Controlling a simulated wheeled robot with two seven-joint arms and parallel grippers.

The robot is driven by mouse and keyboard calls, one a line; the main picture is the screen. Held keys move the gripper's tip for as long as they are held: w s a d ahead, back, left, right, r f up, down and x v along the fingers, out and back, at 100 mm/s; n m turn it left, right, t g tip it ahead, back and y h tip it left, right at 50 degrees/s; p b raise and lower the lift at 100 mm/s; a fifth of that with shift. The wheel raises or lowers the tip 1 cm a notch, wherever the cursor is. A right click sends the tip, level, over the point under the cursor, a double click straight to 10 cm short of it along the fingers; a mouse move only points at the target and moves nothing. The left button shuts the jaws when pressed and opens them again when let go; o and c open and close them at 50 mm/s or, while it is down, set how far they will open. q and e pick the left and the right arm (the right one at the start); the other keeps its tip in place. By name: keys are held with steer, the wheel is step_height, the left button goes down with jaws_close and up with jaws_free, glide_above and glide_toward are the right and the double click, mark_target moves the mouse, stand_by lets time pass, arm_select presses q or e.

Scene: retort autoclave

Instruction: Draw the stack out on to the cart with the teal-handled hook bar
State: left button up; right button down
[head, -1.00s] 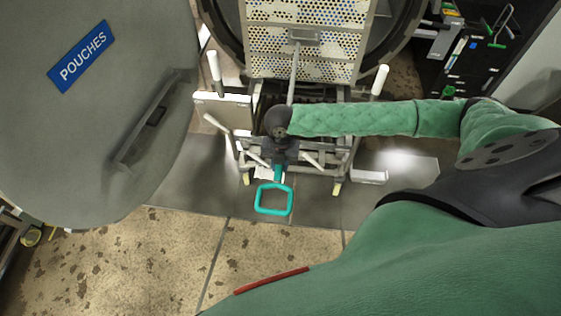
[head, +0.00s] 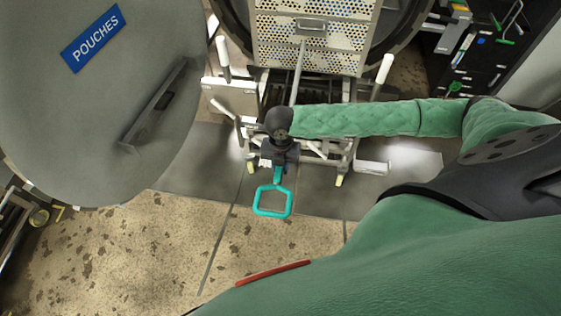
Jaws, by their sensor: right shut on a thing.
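The stack (head: 310,56) is a column of pale perforated trays in the mouth of the round retort, with a grey handle (head: 313,27) on its front. The hook bar (head: 299,76) runs from just below this handle towards me. Its teal handle (head: 272,200) is a loop hanging over the floor in front of the cart. My right gripper (head: 280,158) is shut on the bar just above the teal loop. Whether the hook tip has caught the stack is too small to tell. The cart (head: 229,95) stands below the stack, partly hidden by my right arm. My left gripper is out of view.
The open grey retort door (head: 75,120), with a blue POUCHES sign (head: 93,38), fills the left. A dark tool board (head: 485,55) stands at the right. Tan floor (head: 170,240) in front of the cart is clear.

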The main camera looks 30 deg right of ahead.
steer(key=shift+s+a, duration=0.2)
stand_by(0.5)
steer(key=s+a, duration=0.5)
steer(key=s, duration=0.1)
steer(key=shift+s+a, duration=0.15)
steer(key=shift+s, duration=0.25)
stand_by(1.7)
steer(key=shift+s, duration=0.1)
stand_by(0.4)
steer(key=s+a, duration=0.5)
steer(key=s, duration=0.2)
steer(key=shift+a, duration=0.25)
stand_by(1.9)
steer(key=shift+w+d, duration=0.5)
steer(key=shift+w, duration=0.1)
stand_by(0.7)
